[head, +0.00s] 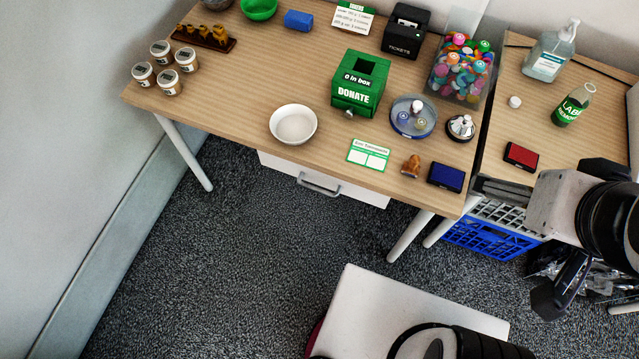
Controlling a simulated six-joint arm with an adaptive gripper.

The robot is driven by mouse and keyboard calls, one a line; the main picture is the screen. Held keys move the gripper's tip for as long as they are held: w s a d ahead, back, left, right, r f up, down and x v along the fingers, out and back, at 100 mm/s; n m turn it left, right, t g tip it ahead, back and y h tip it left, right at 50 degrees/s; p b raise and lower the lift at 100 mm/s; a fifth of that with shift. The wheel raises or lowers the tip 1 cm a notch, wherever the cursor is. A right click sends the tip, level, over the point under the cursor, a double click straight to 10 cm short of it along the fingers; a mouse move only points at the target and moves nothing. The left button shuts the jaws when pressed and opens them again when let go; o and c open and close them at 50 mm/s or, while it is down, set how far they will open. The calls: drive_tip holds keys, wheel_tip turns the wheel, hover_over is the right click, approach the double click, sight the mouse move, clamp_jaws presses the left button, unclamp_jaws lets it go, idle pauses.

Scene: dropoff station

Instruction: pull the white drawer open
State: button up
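The white drawer (285,170) is under the front edge of the wooden table. Its front panel shows just below the tabletop and appears shut. A grey bar handle (319,189) is on the middle of the panel. My gripper (575,240) is at the right edge of the head view, in front of the right-hand table and well apart from the drawer. Its black parts are seen partly from behind, and a pale block sits beside them. Whether its fingers are open or shut is not clear. Nothing is seen held in it.
The wooden table (225,110) carries a white bowl (293,124), a green donation box (360,84), a card (369,155) and a blue pad (446,177) near its front. A blue crate (490,238) stands below, right. Carpet (240,250) before the drawer is clear.

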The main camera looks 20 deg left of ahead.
drive_tip(key=s+a+f+n+g+y, duration=0.1)
drive_tip(key=s+a+f+n+g, duration=0.2)
drive_tip(key=a+f, duration=1.25)
drive_tip(key=s+a+f+n+g, duration=0.1)
drive_tip(key=a+f+n+g, duration=0.25)
drive_tip(key=a+f, duration=1.25)
drive_tip(key=s+a+f+m+t, duration=0.1)
drive_tip(key=s+a+f, duration=0.1)
drive_tip(key=a+f, duration=0.4)
drive_tip(key=s+a+f, duration=0.3)
drive_tip(key=a+f, duration=0.1)
drive_tip(key=f, duration=0.3)
drive_tip(key=w+d+f+m+t, duration=0.15)
drive_tip(key=f+t, duration=0.25)
drive_tip(key=f, duration=0.4)
drive_tip(key=w+d+f+m+t, duration=0.1)
drive_tip(key=w+d+f+t, duration=0.15)
drive_tip(key=f, duration=0.55)
drive_tip(key=w+d+r+m+t, duration=0.1)
drive_tip(key=w+r+t, duration=0.3)
drive_tip(key=r, duration=0.3)
drive_tip(key=w+d+r+m+t+h, duration=0.1)
drive_tip(key=w+d+r+m+t, duration=0.1)
drive_tip(key=w+r+t, duration=0.2)
wheel_tip(320, 180, up, 4)
drive_tip(key=t, duration=0.3)
drive_tip(key=shift+d+f, duration=0.25)
drive_tip(key=shift+d, duration=0.05)
